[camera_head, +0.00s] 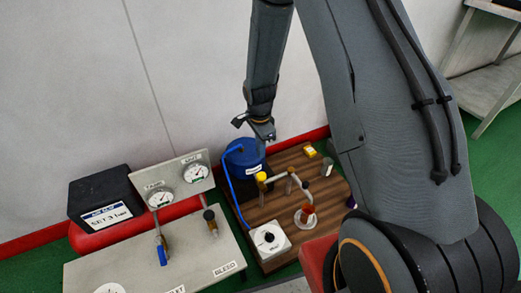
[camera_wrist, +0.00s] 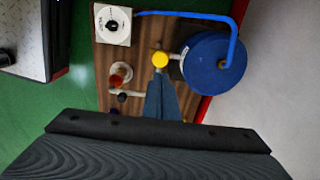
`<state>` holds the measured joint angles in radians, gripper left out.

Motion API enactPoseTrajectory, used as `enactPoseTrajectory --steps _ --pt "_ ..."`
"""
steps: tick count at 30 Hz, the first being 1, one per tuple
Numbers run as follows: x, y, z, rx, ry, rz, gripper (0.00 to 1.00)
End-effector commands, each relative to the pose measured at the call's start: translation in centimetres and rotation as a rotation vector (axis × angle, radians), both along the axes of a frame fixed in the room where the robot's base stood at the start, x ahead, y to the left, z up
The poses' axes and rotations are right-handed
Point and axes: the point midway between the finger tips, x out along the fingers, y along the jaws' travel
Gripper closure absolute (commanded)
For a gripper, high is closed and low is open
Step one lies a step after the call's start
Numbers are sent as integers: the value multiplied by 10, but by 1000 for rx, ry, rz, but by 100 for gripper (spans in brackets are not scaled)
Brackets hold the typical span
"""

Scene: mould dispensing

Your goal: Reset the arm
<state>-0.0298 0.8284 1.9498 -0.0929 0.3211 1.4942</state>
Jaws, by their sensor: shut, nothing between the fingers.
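My arm comes down from the top of the head view, and my gripper (camera_head: 266,137) hangs above the wooden board, close to the blue drum (camera_head: 243,158). In the wrist view my gripper (camera_wrist: 160,82) shows as two narrow fingers together, shut and empty. The fingers point toward a yellow cap (camera_wrist: 160,59) on a pipe beside the blue drum (camera_wrist: 213,63). I cannot tell the exact gap between the fingertips and the cap. My forearm hides part of the board in the wrist view.
The board (camera_head: 258,215) carries a white dial box (camera_head: 269,241), a red-topped part in a clear dish (camera_head: 306,216) and a small yellow item (camera_head: 310,150). A gauge panel (camera_head: 179,178) and black box (camera_head: 106,197) stand left. A grey shelf (camera_head: 485,95) stands right.

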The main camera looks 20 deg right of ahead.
Motion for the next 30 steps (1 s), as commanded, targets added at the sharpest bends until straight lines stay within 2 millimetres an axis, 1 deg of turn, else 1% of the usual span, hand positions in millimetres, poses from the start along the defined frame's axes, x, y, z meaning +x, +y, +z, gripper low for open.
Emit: enactPoseTrajectory --steps 9,11,13,14,17,18,20,21,23,24,26,27,29,30 --pt "0 0 2 0 0 4 100" --pt "-1 2 7 -1 0 20 100" --pt "-3 7 21 -2 -2 62 100" --pt "-5 10 29 -2 -1 89 100" --pt "-15 21 64 -5 0 205 100" --pt "-22 27 79 -7 2 263 100" --pt "-32 34 102 -8 5 349 100" --pt "-40 39 116 -8 8 407 100" --pt "-53 46 137 -9 11 492 100" --pt "-61 51 150 -9 11 550 100" --pt "-76 58 169 -9 14 637 100" --pt "-86 61 181 -8 16 694 100" --pt "-101 67 199 -6 17 781 100" --pt "-112 71 209 -5 17 838 100"
